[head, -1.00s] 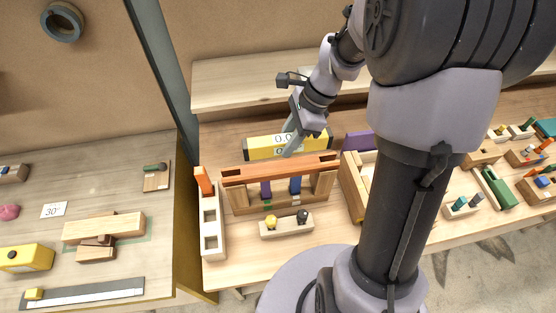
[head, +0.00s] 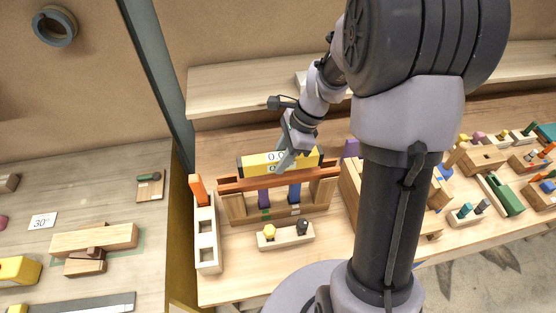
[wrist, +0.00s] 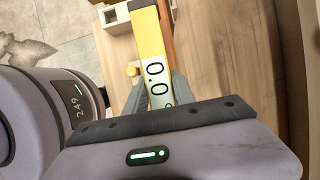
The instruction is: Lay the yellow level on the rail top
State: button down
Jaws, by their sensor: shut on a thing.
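The yellow level (head: 254,163) has dark ends and a "0.0" reading on its face. My gripper (head: 285,160) is shut on the level near its middle. In the wrist view the level (wrist: 148,50) runs away from my gripper, with its reading near the fingers. The rail top is a reddish-brown wooden bar (head: 243,184) on a wooden stand. In the head view the level overlaps the rail's back edge; I cannot tell whether they touch. In the wrist view a strip of the rail (wrist: 166,30) shows right beside the level.
A pale wooden block with square holes (head: 207,240) and an orange piece stands left of the stand. A small block with yellow and dark knobs (head: 285,237) lies in front. A wooden box (head: 352,195) is to the right. A shelf (head: 235,90) runs behind.

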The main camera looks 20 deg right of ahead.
jog(key=shift+w+f+b, duration=0.2)
jog(key=shift+w+f, duration=0.1)
jog(key=shift+f, duration=0.6)
jog(key=shift+w+f+b, duration=0.2)
jog(key=shift+w+f, duration=0.1)
jog(key=shift+f, duration=0.75)
jog(key=c, duration=1.1)
grip_release()
jog(key=shift+o, duration=0.2)
